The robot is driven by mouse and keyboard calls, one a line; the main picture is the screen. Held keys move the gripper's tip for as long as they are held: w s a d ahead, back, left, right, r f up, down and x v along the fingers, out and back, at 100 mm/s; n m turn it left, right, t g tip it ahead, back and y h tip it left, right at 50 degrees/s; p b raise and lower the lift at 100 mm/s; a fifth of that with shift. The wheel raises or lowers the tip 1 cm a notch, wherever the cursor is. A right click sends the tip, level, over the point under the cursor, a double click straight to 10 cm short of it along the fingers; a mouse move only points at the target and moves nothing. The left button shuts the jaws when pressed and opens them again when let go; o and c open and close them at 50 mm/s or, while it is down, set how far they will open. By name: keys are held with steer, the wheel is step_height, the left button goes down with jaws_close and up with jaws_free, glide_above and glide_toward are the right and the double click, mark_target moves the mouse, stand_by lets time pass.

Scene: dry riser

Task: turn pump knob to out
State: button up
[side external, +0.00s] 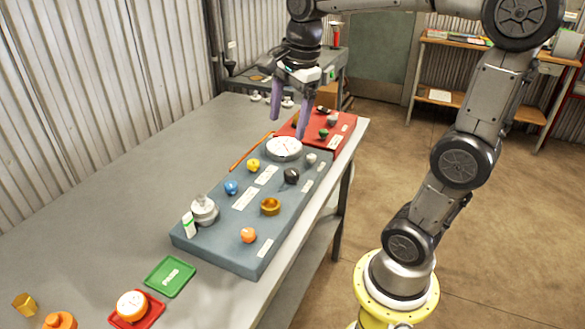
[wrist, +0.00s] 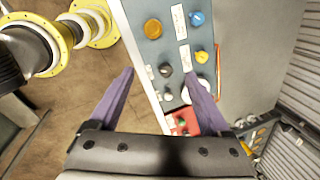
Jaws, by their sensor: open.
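The blue-grey panel (side external: 215,250) lies on the bench with several knobs and white labels. I cannot read the labels, so I cannot tell which knob is the pump knob. A black knob (side external: 291,175), a whitish knob (side external: 310,158), a gold ring-shaped knob (side external: 270,206) and an orange knob (side external: 248,235) line its right side. A yellow knob (side external: 253,165) and a blue knob (side external: 231,187) are on the left. My gripper (side external: 287,127) is open and empty above the panel's far end. In the wrist view, the black knob (wrist: 166,70) shows between the purple fingers.
A white dial (side external: 284,147) sits at the panel's far end, below my gripper. A red board (side external: 338,127) with small knobs lies beyond. The bench's left side (side external: 110,205) is clear.

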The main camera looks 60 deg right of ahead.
steer(key=w+d+f+m+g, duration=0.1)
steer(key=w+d+f+m, duration=0.2)
steer(key=d, duration=0.3)
steer(key=m+g, duration=0.1)
glide_above(292, 171)
step_height(292, 171, down, 4)
steer(key=shift+y, duration=0.3)
step_height(292, 171, down, 13)
steer(key=shift+f, duration=0.1)
jaws_close()
